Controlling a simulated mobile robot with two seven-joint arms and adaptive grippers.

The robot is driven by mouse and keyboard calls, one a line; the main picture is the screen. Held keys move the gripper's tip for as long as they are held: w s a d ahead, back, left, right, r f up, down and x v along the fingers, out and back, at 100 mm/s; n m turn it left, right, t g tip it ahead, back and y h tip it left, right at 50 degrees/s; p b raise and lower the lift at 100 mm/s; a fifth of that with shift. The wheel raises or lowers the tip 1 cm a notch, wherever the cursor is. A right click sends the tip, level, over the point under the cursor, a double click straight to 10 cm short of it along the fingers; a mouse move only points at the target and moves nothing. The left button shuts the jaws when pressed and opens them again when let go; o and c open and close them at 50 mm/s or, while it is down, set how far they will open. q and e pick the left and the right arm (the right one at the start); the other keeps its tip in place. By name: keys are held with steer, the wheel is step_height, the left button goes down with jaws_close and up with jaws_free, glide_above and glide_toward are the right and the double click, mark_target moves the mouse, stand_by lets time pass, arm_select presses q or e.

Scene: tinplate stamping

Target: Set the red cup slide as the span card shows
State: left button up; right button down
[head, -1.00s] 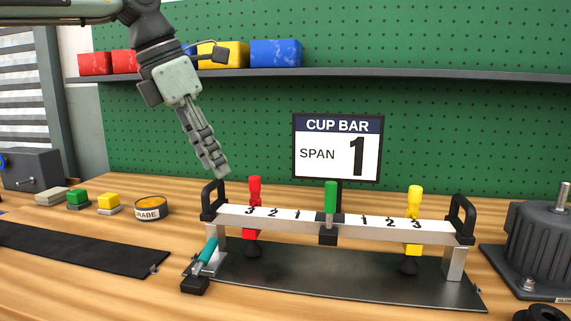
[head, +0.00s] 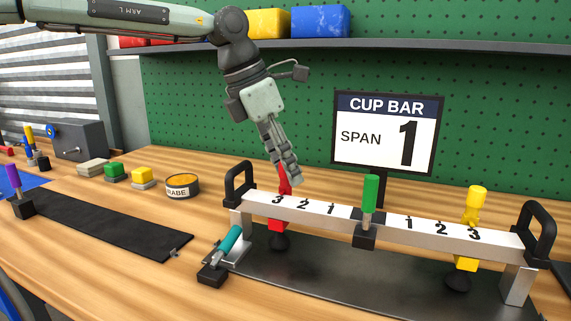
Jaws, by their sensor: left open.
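The span card (head: 387,134) reads CUP BAR, SPAN 1. The red cup slide (head: 277,225) is on the white bar (head: 330,212) at the left-hand 3, with its dark cup below. My left gripper (head: 284,178) is open and points down at the slide's red handle, hiding its upper part. I cannot tell whether the fingers are around the handle or only in front of it. The yellow cup slide (head: 475,203) is at the right-hand 3. A green handle (head: 370,192) stands at the bar's middle. My right gripper is not in view.
Black end handles (head: 239,184) rise at both bar ends. A teal lever (head: 230,240) is by the left end. A dark plate (head: 330,275) lies under the bar. A tin (head: 182,187), coloured blocks and a black strip (head: 105,225) are to the left.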

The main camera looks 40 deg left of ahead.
arm_select(q)
steer(key=shift+f, duration=0.1)
steer(key=shift+c, duration=0.2)
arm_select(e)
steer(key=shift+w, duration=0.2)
arm_select(q)
jaws_close()
